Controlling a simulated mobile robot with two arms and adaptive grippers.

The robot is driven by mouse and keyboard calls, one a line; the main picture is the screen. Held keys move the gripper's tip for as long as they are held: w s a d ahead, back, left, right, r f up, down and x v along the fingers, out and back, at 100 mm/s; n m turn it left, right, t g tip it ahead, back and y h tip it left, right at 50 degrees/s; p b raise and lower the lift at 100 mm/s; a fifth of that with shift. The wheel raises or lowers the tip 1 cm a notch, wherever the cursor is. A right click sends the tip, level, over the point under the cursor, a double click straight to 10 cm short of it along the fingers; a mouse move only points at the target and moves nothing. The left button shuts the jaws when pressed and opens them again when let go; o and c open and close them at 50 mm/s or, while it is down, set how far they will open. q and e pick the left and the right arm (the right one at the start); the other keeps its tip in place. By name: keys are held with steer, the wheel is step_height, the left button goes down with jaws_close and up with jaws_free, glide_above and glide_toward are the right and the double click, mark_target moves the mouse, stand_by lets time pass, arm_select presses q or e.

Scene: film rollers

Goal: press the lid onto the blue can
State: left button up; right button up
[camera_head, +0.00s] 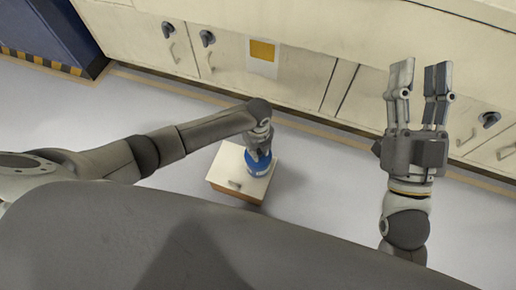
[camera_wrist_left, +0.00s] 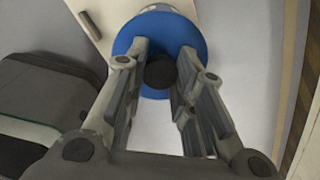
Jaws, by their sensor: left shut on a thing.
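The blue can (camera_head: 256,168) stands upright on a small light-topped cabinet, with a pale patch low on its side. My left gripper (camera_head: 258,150) points down over it and hides its top. In the left wrist view a round blue disc (camera_wrist_left: 160,20), which looks like the lid, lies beyond the fingertips. My left gripper (camera_wrist_left: 161,62) is shut on its dark round knob (camera_wrist_left: 160,75). Whether the lid is fully seated or has a gap below it cannot be seen. My right gripper (camera_head: 418,78) is raised at the right, open and empty, its fingers apart.
The small cabinet (camera_head: 228,187) stands on a grey floor (camera_head: 315,195) with free room to its right. Cream wall cabinets (camera_head: 300,75) with dark knobs run along the back. A dark blue unit (camera_head: 55,35) with a striped base stands at the upper left.

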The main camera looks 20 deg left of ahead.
arm_select(q)
steer(key=shift+f, duration=0.1)
arm_select(e)
steer(key=shift+w+f+g, duration=0.3)
stand_by(0.7)
steer(key=shift+w+f, duration=0.1)
steer(key=shift+f, duration=0.2)
arm_select(q)
steer(key=shift+f+p, duration=0.1)
steer(key=shift+p, duration=0.3)
arm_select(e)
steer(key=shift+w+f+g+h, duration=0.25)
steer(key=shift+f+g, duration=0.15)
steer(key=shift+f, duration=0.1)
steer(key=shift+w+f+g+h, duration=0.25)
steer(key=shift+f+g, duration=0.15)
steer(key=shift+f, duration=0.1)
stand_by(0.5)
arm_select(q)
steer(key=o, duration=1.1)
steer(key=o, duration=0.5)
